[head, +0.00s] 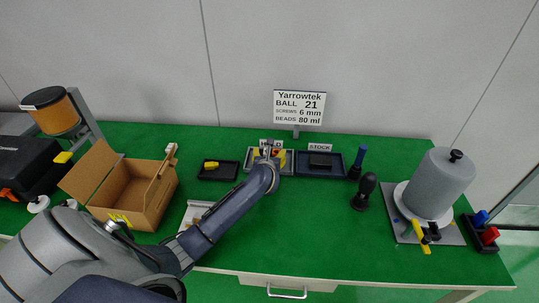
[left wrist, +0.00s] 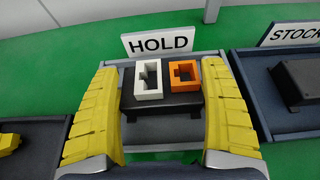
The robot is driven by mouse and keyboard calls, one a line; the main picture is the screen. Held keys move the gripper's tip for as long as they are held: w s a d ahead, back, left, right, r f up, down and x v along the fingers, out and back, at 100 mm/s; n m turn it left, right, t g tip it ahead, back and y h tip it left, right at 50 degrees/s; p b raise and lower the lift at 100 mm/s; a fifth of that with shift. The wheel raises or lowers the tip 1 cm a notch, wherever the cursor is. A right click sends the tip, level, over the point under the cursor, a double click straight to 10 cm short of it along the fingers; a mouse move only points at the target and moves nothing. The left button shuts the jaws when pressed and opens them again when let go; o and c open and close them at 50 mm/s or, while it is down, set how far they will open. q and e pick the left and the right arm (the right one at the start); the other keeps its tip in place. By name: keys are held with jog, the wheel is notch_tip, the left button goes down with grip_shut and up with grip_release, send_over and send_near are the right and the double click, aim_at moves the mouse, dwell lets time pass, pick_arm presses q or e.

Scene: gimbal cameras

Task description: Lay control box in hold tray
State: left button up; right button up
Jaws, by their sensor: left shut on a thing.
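A black control box (left wrist: 163,108) with a white frame (left wrist: 149,80) and an orange frame (left wrist: 186,80) on top is between the yellow fingers of my left gripper (left wrist: 160,100) in the left wrist view. The gripper is shut on it. The box is over or inside the hold tray (left wrist: 244,100), below the HOLD sign (left wrist: 160,44); whether it touches the floor is unclear. In the head view my left gripper (head: 268,152) is at the hold tray (head: 249,158), and my arm hides much of both. My right gripper is not in view.
The stock tray (head: 339,174) with a dark box (head: 320,160) adjoins on the right. A small tray (head: 206,177) with a yellow piece (head: 210,164) lies left. An open cardboard box (head: 150,208) stands further left. A dark-handled tool (head: 364,190) and grey cylinder (head: 438,184) stand right.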

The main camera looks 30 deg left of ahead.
pick_arm(q)
jog(key=shift+f, duration=0.6)
jog(key=o, duration=1.3)
jog(key=shift+o, duration=0.2)
jog(key=shift+s+d, duration=0.1)
jog(key=v, duration=1.1)
jog(key=shift+s+d+r, duration=0.1)
jog(key=shift+s+r, duration=0.05)
jog(key=shift+r, duration=0.05)
jog(key=shift+s+d+r, duration=0.1)
jog(key=shift+s, duration=0.1)
